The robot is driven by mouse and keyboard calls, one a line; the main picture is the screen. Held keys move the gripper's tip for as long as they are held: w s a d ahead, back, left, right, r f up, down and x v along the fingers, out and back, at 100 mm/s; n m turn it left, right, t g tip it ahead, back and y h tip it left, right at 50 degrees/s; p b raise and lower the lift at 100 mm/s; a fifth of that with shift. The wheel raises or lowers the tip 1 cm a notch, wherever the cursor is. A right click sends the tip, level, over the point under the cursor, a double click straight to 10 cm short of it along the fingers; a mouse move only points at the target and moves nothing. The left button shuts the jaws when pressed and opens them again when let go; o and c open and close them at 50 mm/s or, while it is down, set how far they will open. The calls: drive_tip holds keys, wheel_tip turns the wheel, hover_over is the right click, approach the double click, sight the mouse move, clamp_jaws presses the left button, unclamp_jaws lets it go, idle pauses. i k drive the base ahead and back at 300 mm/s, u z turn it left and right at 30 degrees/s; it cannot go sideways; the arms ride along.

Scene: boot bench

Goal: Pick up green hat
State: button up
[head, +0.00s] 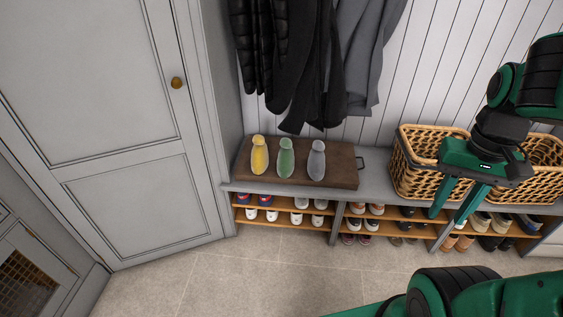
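The green thing (285,160) that fits the green hat is pear-shaped, with a rounded knob at its top end. I cannot tell its exact kind. It rests on a dark brown board (240,171) on the bench, between a similar yellow one (260,157) and a similar grey one (316,162). My gripper (449,213) is well to the right of it, in front of the bench by the baskets. Its two fingers point down and stand apart, with nothing seen between them.
A grey bench (376,186) holds several pairs of shoes on its lower shelves. Wicker baskets (407,178) stand on its right part, behind my gripper. Dark coats (300,60) hang above the board. A grey cupboard (100,120) is at left. The floor (260,275) in front is clear.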

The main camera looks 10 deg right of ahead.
sight(286, 162)
drive_tip(key=u, duration=0.1)
drive_tip(key=i, duration=1)
drive_tip(key=z, duration=0.1)
